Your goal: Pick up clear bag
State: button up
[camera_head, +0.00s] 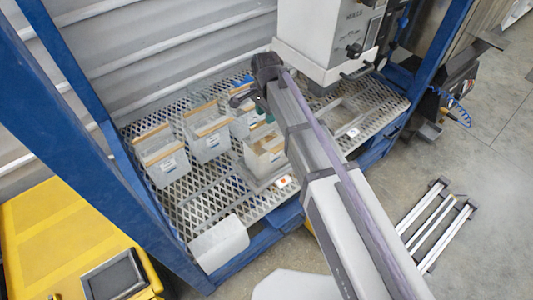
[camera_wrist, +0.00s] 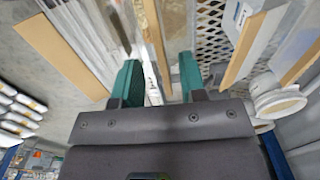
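Several clear bags with tan top strips and white labels stand upright on the mesh shelf. In the head view they include one at the left (camera_head: 162,160), one beside it (camera_head: 208,133), and one at the front right (camera_head: 264,155). My gripper (camera_wrist: 157,76) shows two teal fingers set apart in the wrist view. A tan strip (camera_wrist: 156,42) and a whitish edge lie in the gap between the fingers; I cannot tell whether they touch. Other tan-topped bags (camera_wrist: 243,45) show to the right. In the head view my arm hides part of the bags and most of the gripper.
A blue frame (camera_head: 95,115) surrounds the mesh shelf (camera_head: 205,205). A white machine (camera_head: 325,35) hangs over the right part of the shelf. A yellow unit (camera_head: 60,235) stands at lower left. Metal rails (camera_head: 437,225) lie on the open floor at right.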

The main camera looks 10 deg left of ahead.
aim_at(267, 127)
notch_tip(267, 127, down, 7)
jog(key=b, duration=0.5)
jog(key=shift+w+r, duration=0.1)
jog(key=shift+r, duration=0.35)
grip_shut()
